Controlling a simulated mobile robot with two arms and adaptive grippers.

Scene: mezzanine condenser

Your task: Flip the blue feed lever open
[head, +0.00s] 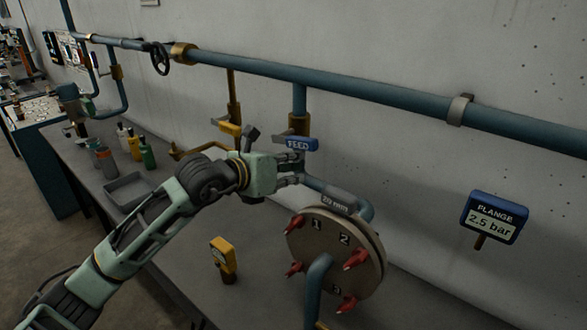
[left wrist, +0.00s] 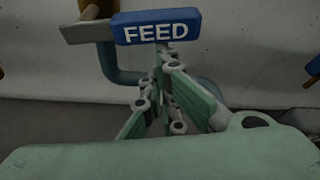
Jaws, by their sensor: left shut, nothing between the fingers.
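The blue feed lever (head: 302,144) carries a white FEED label and sits on a brass valve body on the vertical branch below the long blue pipe. It also shows large at the top of the left wrist view (left wrist: 157,28), lying roughly level, with a metal plate at its left. My left gripper (head: 301,169) is shut and empty, just below the lever in the head view. In the left wrist view its fingers (left wrist: 160,88) come together below the label. I cannot tell whether they touch the lever. My right gripper is out of view.
A round flange (head: 336,250) with red clamps stands right of the gripper. A FLANGE gauge (head: 490,218) reads 2.5 bar. A yellow lever (head: 230,129) is to the left. A grey tray (head: 128,190), bottles (head: 147,156) and a yellow meter (head: 223,256) stand on the bench.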

